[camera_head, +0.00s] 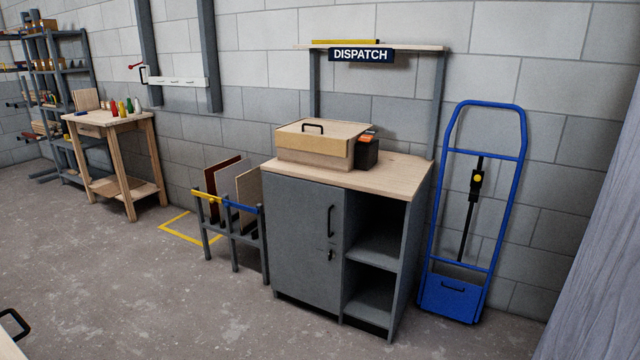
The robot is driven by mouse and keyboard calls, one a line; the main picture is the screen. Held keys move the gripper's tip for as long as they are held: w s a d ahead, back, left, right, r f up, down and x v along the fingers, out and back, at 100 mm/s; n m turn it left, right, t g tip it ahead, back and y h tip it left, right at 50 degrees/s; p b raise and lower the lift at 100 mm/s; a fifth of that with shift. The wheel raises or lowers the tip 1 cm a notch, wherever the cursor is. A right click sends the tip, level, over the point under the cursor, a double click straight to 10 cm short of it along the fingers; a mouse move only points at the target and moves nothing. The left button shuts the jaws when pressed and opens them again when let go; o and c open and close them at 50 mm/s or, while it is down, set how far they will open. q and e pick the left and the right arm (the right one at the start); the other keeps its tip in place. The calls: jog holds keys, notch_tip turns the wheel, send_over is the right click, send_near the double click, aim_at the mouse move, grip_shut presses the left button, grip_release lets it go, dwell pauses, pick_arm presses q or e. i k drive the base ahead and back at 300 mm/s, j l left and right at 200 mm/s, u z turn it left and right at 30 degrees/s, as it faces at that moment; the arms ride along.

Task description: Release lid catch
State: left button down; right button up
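A wooden box (316,153) with a flat lid (325,131) sits on top of the grey dispatch cabinet. The lid has a black handle (313,127) and looks closed.
The grey cabinet (305,240) has a closed door and open shelves. A black and orange case (367,152) stands beside the box. A rack with panels (230,215) stands left, a blue hand truck (470,210) right. The floor (150,290) in front is clear.

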aim_at(368, 135)
jog(key=i+z, duration=0.3)
jog(key=i, duration=0.3)
jog(key=i+z, duration=0.35)
jog(key=i, duration=0.25)
jog(key=i+z, duration=0.2)
jog(key=i, duration=0.3)
jog(key=i+z, duration=0.25)
jog(key=i, duration=0.2)
jog(key=i+j+z, duration=0.2)
jog(key=i, duration=0.3)
